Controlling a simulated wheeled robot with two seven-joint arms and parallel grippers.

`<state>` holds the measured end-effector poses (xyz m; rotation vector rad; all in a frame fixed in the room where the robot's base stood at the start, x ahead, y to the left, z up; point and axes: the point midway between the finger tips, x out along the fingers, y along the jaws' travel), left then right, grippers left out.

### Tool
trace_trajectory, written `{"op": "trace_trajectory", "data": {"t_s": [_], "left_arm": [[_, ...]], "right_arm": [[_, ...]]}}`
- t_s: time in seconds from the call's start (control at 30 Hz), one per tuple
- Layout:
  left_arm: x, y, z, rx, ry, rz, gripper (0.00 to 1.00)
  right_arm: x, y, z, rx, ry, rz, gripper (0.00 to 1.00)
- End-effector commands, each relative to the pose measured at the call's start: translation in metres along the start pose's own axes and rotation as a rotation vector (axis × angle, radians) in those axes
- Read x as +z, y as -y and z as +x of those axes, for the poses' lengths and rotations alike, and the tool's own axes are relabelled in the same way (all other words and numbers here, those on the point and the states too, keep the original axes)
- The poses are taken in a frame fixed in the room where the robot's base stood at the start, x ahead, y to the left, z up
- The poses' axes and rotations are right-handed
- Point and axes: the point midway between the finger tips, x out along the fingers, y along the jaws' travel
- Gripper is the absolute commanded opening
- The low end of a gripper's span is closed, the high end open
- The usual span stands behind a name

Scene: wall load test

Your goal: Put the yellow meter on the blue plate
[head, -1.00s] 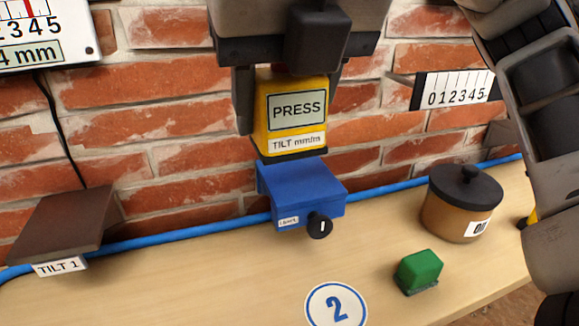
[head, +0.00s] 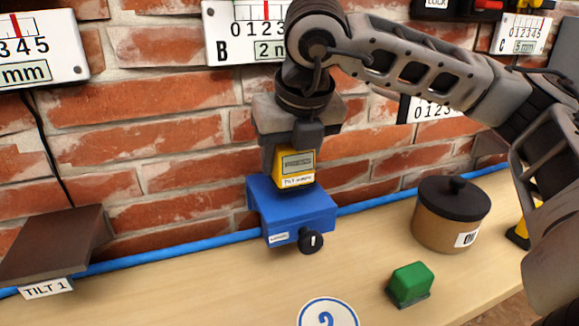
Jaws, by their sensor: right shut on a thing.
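The yellow meter (head: 297,170) is upright, with a grey display and a white tilt label on its front. My right gripper (head: 291,156) is shut on it from above. The blue plate (head: 300,212) is a blue block-like shelf at the wall with a small label and a black knob (head: 311,240) on its front. The meter's dark base appears at the top of the blue plate, over its middle. I cannot tell whether it rests there or is slightly above. My left gripper is not in view.
A brown plate (head: 55,243) labelled TILT 1 is at the left. A blue hose (head: 170,246) runs along the brick wall. A lidded brown pot (head: 449,222) and a green block (head: 410,283) stand on the wooden bench (head: 200,290). White gauges (head: 245,30) hang above.

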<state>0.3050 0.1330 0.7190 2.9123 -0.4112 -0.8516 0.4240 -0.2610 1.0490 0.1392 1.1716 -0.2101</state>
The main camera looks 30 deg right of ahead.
Motion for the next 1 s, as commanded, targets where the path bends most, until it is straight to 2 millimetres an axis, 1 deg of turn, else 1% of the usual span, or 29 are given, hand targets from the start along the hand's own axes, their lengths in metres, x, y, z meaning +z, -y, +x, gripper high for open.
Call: {"op": "trace_trajectory", "data": {"t_s": [0.1, 0.17, 0.43, 0.53, 0.57, 0.6, 0.63, 0.9, 1.0], "left_arm": [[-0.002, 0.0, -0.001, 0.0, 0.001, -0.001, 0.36], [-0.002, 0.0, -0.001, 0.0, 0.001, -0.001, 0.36], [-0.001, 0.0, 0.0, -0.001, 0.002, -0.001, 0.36], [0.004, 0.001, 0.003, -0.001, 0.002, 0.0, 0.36], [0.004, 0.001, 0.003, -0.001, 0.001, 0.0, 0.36], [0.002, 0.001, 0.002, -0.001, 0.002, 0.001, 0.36], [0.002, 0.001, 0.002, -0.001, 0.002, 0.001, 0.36], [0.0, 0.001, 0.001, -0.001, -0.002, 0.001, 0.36], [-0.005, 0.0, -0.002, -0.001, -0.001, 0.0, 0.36]], "right_arm": [[-0.007, 0.0, 0.014, 0.0, 0.0, -0.001, 0.18], [-0.009, -0.001, 0.018, 0.002, 0.0, -0.002, 0.18], [-0.01, -0.001, 0.02, 0.002, 0.001, -0.001, 0.18], [-0.011, -0.001, 0.024, 0.003, 0.0, -0.001, 0.18], [-0.012, -0.001, 0.024, 0.002, -0.002, -0.002, 0.54], [-0.011, -0.001, 0.023, 0.002, -0.002, -0.002, 0.65], [-0.011, -0.001, 0.022, 0.002, -0.002, -0.002, 0.73], [-0.011, -0.001, 0.022, 0.002, -0.002, -0.002, 0.73], [-0.009, -0.001, 0.017, 0.001, -0.001, -0.002, 0.73]]}}
